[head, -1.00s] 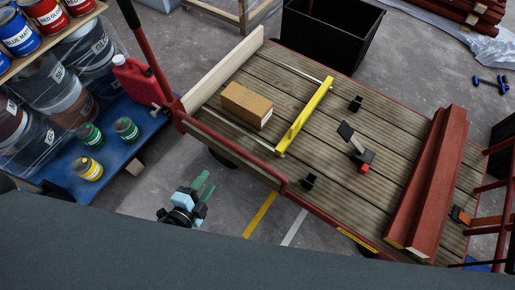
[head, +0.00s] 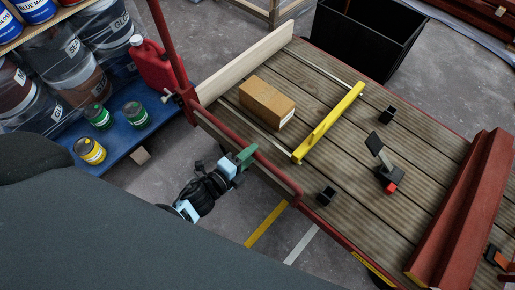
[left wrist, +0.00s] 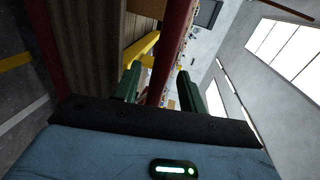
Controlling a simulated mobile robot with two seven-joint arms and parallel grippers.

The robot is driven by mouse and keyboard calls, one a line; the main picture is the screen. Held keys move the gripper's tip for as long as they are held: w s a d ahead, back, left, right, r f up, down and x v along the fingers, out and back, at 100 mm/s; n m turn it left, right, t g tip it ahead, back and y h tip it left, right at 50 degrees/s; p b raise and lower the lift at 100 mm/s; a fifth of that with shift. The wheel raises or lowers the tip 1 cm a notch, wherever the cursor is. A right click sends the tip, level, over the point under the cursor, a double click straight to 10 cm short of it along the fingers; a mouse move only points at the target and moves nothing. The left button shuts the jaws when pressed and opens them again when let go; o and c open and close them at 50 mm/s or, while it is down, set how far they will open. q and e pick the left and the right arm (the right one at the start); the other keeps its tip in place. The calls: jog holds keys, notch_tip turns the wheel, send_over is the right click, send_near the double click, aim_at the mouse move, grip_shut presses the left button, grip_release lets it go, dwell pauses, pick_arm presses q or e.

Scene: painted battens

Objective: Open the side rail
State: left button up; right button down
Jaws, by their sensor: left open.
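The red side rail (head: 275,172) runs along the near edge of the wooden cart deck (head: 335,200) and looks raised and closed. My left gripper (head: 243,156) is at this rail, its green fingers open. In the left wrist view, the red rail (left wrist: 176,35) passes between the two open fingers (left wrist: 159,85); I cannot tell whether either touches it. My right gripper is not in view.
On the deck are a cardboard box (head: 266,103), a yellow bar (head: 330,122), a black latch-like piece with a red part (head: 383,163) and red beams (head: 468,215). A blue shelf with paint cans (head: 90,150) stands left. A black bin (head: 372,38) stands behind.

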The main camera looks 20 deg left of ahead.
pick_arm(q)
jog(key=shift+b+x, duration=0.35)
jog(key=shift+x, duration=1.45)
grip_shut()
